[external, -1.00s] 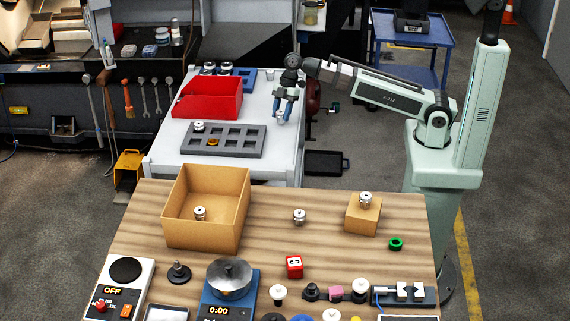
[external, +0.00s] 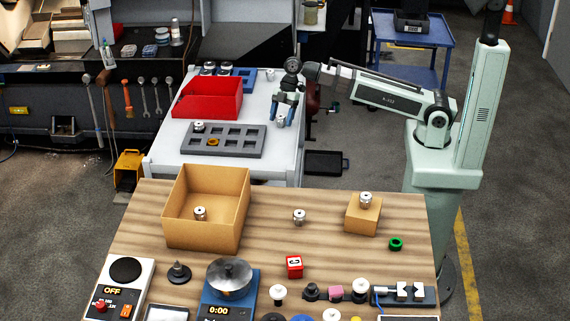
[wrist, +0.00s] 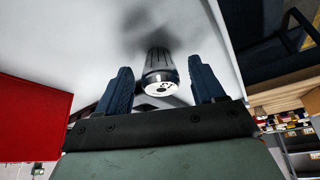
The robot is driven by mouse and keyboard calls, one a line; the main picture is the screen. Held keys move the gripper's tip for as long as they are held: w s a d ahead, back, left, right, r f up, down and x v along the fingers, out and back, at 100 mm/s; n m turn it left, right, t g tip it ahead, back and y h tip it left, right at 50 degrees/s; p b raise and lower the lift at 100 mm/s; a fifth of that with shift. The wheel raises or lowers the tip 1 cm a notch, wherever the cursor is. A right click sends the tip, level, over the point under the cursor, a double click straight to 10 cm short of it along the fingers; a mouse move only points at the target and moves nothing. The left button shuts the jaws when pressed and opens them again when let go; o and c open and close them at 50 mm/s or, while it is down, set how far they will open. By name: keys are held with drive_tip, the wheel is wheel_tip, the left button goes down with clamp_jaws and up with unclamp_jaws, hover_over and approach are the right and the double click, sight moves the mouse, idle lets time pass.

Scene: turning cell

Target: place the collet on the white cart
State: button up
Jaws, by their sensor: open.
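A silver collet (external: 281,121) is at the right part of the white cart (external: 172,151), between the fingers of my gripper (external: 284,119). In the wrist view the collet (wrist: 160,76) shows its round end with dark holes, with a dark shadow behind it on the white surface. My gripper's blue fingers (wrist: 158,88) stand apart, with a gap on each side of the collet. Where the collet meets the cart is hard to see.
A red bin (external: 208,98) and a grey compartment tray (external: 250,151) stand on the cart left of my gripper. Similar metal parts sit on the tray, in the cardboard box (external: 240,215), on the wooden table (external: 325,245) and on a small cardboard block (external: 362,220).

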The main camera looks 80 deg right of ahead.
drive_tip(key=shift+r, duration=0.15)
drive_tip(key=v, duration=1.2)
